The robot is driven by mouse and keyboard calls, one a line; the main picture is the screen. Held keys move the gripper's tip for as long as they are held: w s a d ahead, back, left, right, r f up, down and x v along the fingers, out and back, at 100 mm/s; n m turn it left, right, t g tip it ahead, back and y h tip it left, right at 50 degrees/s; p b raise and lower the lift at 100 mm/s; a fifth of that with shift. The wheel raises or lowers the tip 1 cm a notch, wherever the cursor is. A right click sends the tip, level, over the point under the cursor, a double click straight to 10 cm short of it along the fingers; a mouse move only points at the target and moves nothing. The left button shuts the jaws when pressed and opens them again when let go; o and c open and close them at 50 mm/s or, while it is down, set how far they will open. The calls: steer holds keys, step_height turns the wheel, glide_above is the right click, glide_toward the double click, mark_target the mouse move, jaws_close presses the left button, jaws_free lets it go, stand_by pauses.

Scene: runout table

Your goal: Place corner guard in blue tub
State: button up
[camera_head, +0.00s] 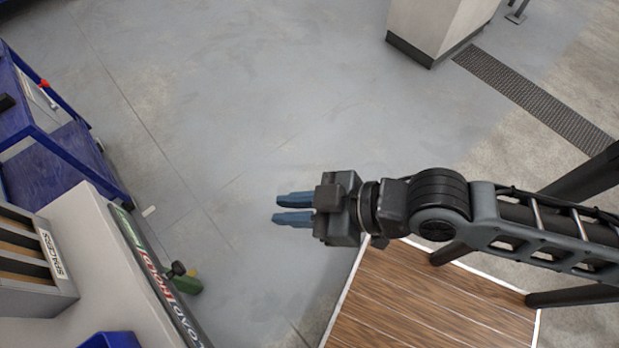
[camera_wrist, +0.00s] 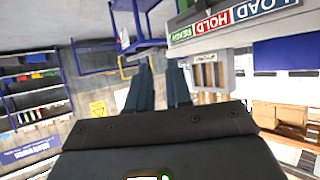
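My gripper (camera_head: 276,210) is in the middle of the head view, over bare grey floor and pointing left. Its two blue fingers are apart with nothing between them; the gap also shows in the wrist view (camera_wrist: 159,75). A blue piece (camera_head: 112,341), cut off by the bottom edge at the lower left of the head view, may be part of the blue tub. A blue box-like shape (camera_wrist: 286,54) shows at the right of the wrist view; I cannot tell whether it is the tub. I cannot make out the corner guard in either view.
A pale table (camera_head: 84,222) with a LOAD/HOLD strip (camera_head: 165,285) on its edge and a slotted rack (camera_head: 30,262) stands at left. A blue cart (camera_head: 62,160) is beyond it. A wood-planked surface (camera_head: 410,305) lies below my arm. Open floor lies ahead.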

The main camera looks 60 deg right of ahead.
steer(key=s+d+r+m+t+h, duration=0.3)
steer(key=s+r, duration=0.5)
steer(key=s, duration=0.3)
steer(key=shift+s+d+h, duration=0.25)
steer(key=shift+s+h, duration=0.05)
steer(key=shift+s, duration=0.1)
